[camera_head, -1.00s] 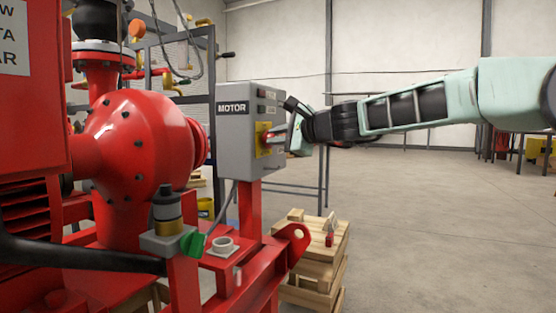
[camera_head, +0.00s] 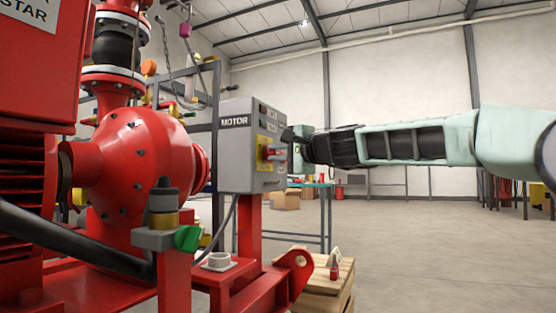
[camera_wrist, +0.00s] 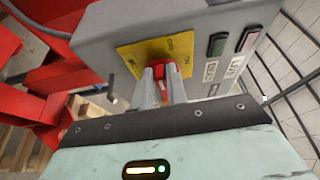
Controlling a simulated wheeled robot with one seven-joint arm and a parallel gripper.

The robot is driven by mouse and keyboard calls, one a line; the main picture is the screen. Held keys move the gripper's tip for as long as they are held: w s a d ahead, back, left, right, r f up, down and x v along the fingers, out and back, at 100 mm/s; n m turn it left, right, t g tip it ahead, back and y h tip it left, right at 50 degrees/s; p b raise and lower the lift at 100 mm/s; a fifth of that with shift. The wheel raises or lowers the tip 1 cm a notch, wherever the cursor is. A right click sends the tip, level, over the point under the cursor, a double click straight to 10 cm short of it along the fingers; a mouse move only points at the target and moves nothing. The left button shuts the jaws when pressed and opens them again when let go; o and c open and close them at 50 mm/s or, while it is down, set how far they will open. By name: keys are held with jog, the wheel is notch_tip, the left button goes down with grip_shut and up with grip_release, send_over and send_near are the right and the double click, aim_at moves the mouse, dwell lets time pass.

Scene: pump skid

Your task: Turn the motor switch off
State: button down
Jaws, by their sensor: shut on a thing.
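The motor switch box (camera_head: 236,165) is a grey box labelled MOTOR on a red post, left of my arm in the head view. Its face has a yellow plate (camera_head: 263,150) with a red rotary switch handle (camera_head: 272,152). In the wrist view the yellow plate (camera_wrist: 128,57) and red handle (camera_wrist: 171,70) are close up. My gripper (camera_wrist: 165,76) is shut on the red handle, one finger on each side. In the head view my gripper (camera_head: 284,152) reaches the handle from the right. The fingers hide part of the handle, so its exact angle is hard to tell.
A red pump (camera_head: 135,155) stands left of the box. A green-handled valve (camera_head: 187,238) and a wooden crate (camera_head: 325,296) are below. Open floor lies to the right.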

dwell(0.3)
jog(key=c, duration=1.4)
grip_release()
jog(key=b+v, duration=0.7)
jog(key=v, duration=1)
jog(key=shift+s, duration=0.2)
jog(key=shift+f, duration=0.1)
